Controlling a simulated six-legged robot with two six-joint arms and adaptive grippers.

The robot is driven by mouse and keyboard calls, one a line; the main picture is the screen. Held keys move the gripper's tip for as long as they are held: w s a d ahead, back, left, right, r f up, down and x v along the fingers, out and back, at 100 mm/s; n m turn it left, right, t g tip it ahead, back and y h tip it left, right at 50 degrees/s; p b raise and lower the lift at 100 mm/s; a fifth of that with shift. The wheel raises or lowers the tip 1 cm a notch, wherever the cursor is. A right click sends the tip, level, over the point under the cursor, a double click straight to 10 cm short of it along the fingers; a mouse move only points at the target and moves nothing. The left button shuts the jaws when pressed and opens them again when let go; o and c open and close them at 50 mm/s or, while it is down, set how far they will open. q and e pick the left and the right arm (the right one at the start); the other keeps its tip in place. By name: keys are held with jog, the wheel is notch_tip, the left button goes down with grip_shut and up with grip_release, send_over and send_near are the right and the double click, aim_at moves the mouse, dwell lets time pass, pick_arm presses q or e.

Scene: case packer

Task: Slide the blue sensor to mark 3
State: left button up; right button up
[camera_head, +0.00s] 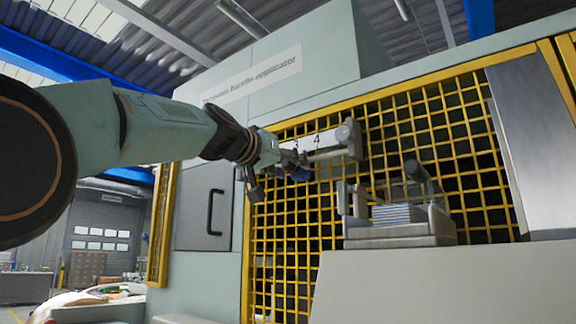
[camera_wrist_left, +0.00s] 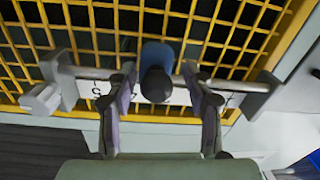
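The blue sensor (camera_wrist_left: 163,53) sits on a metal rail (camera_wrist_left: 90,73) and has a dark round knob (camera_wrist_left: 156,85) facing the wrist camera. In the head view the sensor (camera_head: 301,174) shows small and partly hidden at my gripper. My left gripper (camera_wrist_left: 162,100) is open, with one finger on each side of the sensor and visible gaps between. It also shows in the head view (camera_head: 279,174) at the rail's left part. A scale plate with marks 3 (camera_head: 296,146) and 4 (camera_head: 317,140) runs above the rail. Which mark the sensor stands at cannot be told. My right gripper is not in view.
Yellow mesh guarding (camera_head: 285,235) stands close behind the rail. End blocks (camera_wrist_left: 58,82) hold the rail. To the right, a grey fixture (camera_head: 400,235) with a stack of sheets (camera_head: 398,214) juts out. A cabinet door with a black handle (camera_head: 212,212) lies left.

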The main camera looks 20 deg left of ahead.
pick_arm(q)
jog(key=shift+s+r, duration=0.15)
jog(key=shift+s, duration=0.25)
jog(key=c, duration=0.3)
jog(key=shift+s, duration=0.1)
jog(key=shift+c, duration=0.7)
jog(key=shift+d, duration=0.1)
grip_shut()
jog(key=shift+w, duration=0.2)
